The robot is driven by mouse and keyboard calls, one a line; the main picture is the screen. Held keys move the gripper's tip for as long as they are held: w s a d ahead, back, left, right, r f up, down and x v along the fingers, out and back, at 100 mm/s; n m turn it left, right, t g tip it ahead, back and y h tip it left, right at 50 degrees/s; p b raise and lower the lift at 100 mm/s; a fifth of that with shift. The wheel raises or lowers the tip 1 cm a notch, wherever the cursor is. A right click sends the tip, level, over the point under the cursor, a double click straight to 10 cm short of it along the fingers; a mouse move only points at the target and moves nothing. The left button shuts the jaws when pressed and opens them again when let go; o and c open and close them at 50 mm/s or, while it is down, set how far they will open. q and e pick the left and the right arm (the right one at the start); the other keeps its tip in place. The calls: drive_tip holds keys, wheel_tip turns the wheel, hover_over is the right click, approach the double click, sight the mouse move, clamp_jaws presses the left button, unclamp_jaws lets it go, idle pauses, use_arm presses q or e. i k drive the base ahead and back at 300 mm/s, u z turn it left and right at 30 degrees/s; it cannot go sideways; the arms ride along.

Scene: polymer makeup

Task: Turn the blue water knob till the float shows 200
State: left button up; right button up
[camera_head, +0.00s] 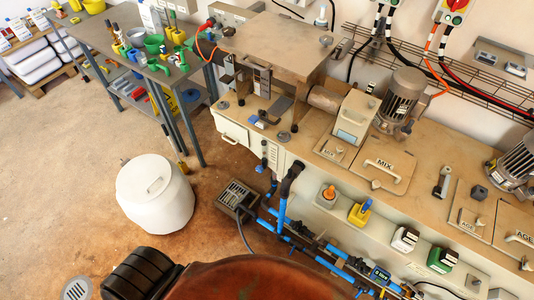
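Neither of my grippers shows in the head view. Blue water pipes (281,212) run down and along the foot of the tan machine (440,150). A small blue-cased unit with a dark face (380,274) sits on the lower pipe run; its reading is too small to make out. I cannot tell which blue part is the water knob. I cannot identify the float or read its value.
A grey workbench (165,72) with funnels and bottles is at the upper left. Open floor lies at the left.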

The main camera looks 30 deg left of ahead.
sight(259, 169)
drive_tip(key=u, duration=0.4)
drive_tip(key=k, duration=1.1)
drive_tip(key=u, duration=1.25)
drive_tip(key=i, duration=1.2)
drive_tip(key=z, duration=0.65)
